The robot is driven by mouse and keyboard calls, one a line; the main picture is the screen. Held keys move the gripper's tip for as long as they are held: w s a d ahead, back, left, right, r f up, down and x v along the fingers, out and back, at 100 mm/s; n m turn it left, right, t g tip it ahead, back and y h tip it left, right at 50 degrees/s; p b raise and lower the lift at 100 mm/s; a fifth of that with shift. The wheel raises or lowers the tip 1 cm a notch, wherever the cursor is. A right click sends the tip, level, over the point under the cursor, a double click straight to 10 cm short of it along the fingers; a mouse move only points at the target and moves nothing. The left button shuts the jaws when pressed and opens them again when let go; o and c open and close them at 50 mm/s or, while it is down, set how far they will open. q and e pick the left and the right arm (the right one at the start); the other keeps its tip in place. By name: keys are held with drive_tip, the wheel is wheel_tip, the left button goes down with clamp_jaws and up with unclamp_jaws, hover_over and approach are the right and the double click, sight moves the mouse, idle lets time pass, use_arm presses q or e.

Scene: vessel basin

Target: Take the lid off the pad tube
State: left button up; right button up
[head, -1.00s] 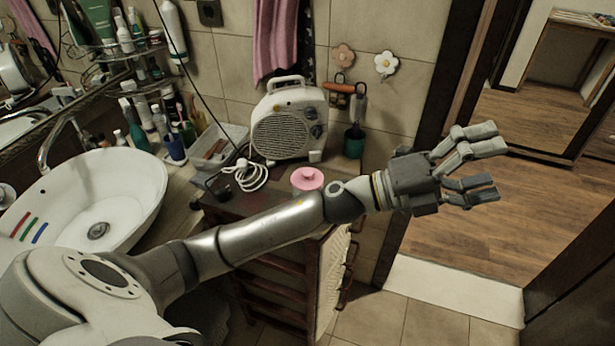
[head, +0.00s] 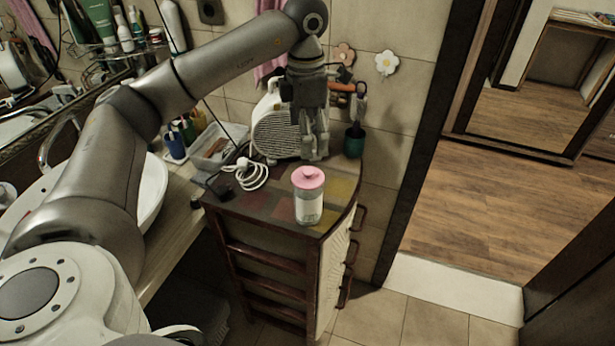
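The pad tube (head: 309,209) is a clear cylinder with pale contents. It stands upright near the front edge of the cabinet top. Its pink lid (head: 308,179) with a small knob sits on top of it. My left gripper (head: 314,156) points down behind and above the tube, in front of the heater. It is apart from the lid and I see nothing held in it. The fingers overlap in this view, so their opening is unclear. My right gripper is not in view.
The tube shares the cabinet top (head: 262,214) with a white fan heater (head: 274,130), a coiled white cable (head: 250,176) and a dark green cup (head: 354,142). A clear tray (head: 215,148) stands to the left, near the sink (head: 150,190). The cabinet top around the tube is clear.

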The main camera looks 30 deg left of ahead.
use_arm(q)
drive_tip(key=shift+s+a+f, duration=0.1)
drive_tip(key=shift+a+f, duration=0.2)
drive_tip(key=shift+f, duration=0.05)
drive_tip(key=p, duration=0.2)
hover_over(308, 171)
drive_tip(key=f, duration=0.4)
drive_tip(key=shift+s+a+f, duration=0.15)
drive_tip(key=shift+a+f, duration=0.05)
drive_tip(key=shift+a, duration=0.05)
drive_tip(key=shift+d+f+p, duration=0.1)
drive_tip(key=shift+f+p, duration=0.3)
drive_tip(key=shift+f, duration=0.05)
wheel_tip(308, 171, down, 4)
drive_tip(key=shift+d+p, duration=0.1)
drive_tip(key=shift+p, duration=1.1)
drive_tip(key=shift+f, duration=0.3)
drive_tip(key=c, duration=0.9)
